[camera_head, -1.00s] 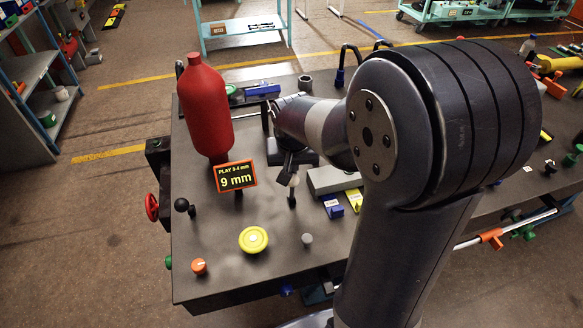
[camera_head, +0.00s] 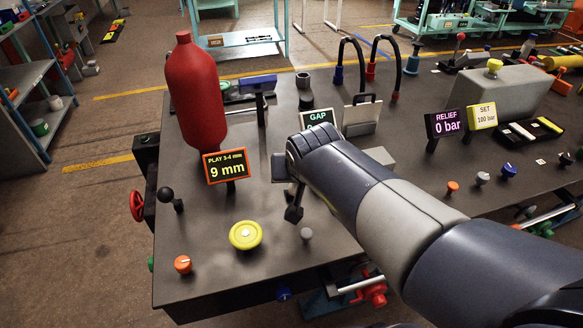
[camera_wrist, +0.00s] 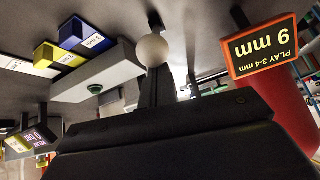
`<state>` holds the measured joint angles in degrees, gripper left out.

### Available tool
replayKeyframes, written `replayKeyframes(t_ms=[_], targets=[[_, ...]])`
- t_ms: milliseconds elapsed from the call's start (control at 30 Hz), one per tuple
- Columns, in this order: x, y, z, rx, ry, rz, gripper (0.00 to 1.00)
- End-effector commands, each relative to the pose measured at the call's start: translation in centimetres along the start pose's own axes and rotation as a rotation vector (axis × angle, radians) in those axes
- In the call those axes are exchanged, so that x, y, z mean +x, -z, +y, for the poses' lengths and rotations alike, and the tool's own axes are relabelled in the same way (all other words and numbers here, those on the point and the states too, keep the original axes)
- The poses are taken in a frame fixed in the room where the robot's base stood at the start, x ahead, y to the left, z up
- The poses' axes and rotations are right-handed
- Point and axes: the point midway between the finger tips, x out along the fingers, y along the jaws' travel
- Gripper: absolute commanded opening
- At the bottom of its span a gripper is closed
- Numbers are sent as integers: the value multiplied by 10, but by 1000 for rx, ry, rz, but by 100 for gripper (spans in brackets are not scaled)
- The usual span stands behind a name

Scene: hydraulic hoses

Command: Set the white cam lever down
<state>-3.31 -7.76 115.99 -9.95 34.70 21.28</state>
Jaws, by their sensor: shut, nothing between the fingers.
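The white cam lever shows in the wrist view as a round white ball (camera_wrist: 152,50) at the upper middle. It lies just beyond the dark fingers of my gripper (camera_wrist: 157,84), which are shut with nothing between them. Whether the fingertips touch the ball I cannot tell. In the head view my arm's end is over the bench, right of the 9 mm play display (camera_head: 227,166). There the lever's ball is mostly hidden by my arm and cannot be made out clearly.
A red bottle (camera_head: 195,95) stands behind the display. A yellow round knob (camera_head: 245,235), an orange knob (camera_head: 183,264) and a small grey knob (camera_head: 306,234) stand towards the bench's front. A grey block (camera_wrist: 98,78) with a green disc is close by in the wrist view.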

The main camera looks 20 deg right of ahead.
Motion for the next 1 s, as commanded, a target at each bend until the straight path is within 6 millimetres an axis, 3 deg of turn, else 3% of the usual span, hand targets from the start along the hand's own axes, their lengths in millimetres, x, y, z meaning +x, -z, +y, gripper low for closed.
replayKeyframes(t_ms=[667, 767, 1000], targets=[[-3, -2, 0, 0, -1, -4, 0], [-13, 0, 0, 0, 0, -3, 0], [-57, 3, 0, -1, 1, 1, 0]])
